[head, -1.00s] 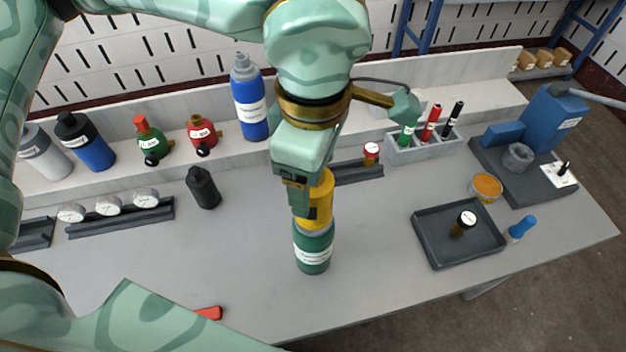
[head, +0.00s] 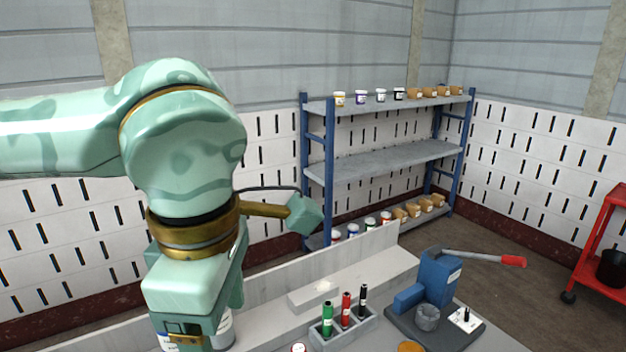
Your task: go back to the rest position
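My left arm comes in from the left. Its gripper (head: 188,332) points down at the bottom edge of the head view, and its fingertips are cut off by the frame. I cannot see whether it is open or shut, or whether it holds anything. My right gripper is not in view.
On the bench are a rack (head: 345,331) with green, red and black markers, a blue device (head: 436,277) with a red-tipped lever, and an orange-topped pot (head: 410,347). A pale labelled container (head: 226,330) is partly hidden behind my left gripper. Beyond stand a blue-framed shelf (head: 390,158) and red cart (head: 600,245).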

